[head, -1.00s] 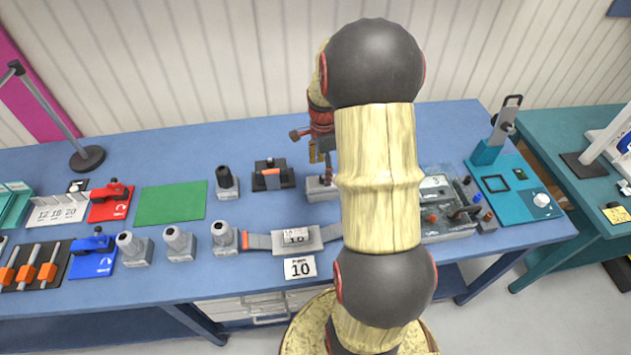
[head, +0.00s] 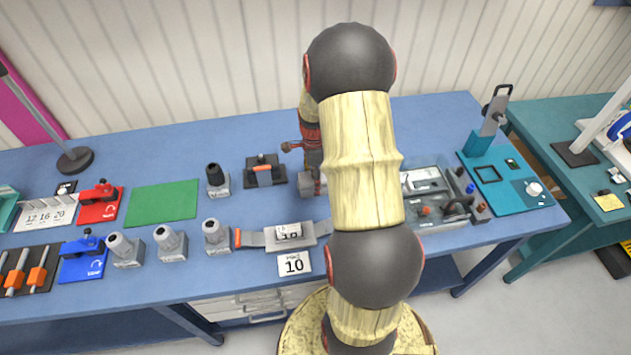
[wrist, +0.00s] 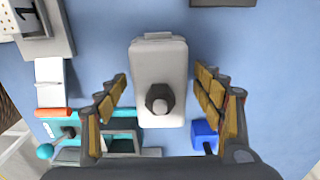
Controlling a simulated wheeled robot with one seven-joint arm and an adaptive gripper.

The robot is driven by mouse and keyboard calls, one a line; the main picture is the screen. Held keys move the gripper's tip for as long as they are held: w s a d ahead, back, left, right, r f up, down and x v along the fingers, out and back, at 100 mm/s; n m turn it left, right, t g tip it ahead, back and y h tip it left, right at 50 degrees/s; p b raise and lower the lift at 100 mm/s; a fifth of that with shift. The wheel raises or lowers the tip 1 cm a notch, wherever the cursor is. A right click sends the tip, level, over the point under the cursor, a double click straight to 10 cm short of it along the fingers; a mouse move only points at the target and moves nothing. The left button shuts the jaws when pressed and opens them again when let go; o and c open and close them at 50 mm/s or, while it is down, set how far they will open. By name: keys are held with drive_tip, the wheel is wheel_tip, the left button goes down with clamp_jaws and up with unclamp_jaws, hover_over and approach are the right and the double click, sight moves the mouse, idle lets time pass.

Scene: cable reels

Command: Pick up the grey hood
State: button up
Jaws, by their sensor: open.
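The grey hood (wrist: 149,60) is a pale grey rounded block with a dark knob (wrist: 160,98) on top. In the wrist view it lies in the middle, on the blue table. My gripper (wrist: 161,84) is open, with one finger on each side of the hood and a visible gap on both sides. In the head view my gripper (head: 312,158) is above a grey block (head: 312,187), which appears to be the hood, partly hidden by my arm.
A black fixture with an orange bar (head: 264,171) stands just left of my gripper. Several grey posts (head: 217,237) stand further left. A grey gauge (head: 305,236) is in front. A clear tray (head: 445,215) of small parts lies right. The green mat (head: 162,201) is bare.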

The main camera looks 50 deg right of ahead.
drive_tip(key=c, duration=0.3)
drive_tip(key=c, duration=1.1)
drive_tip(key=shift+c, duration=0.2)
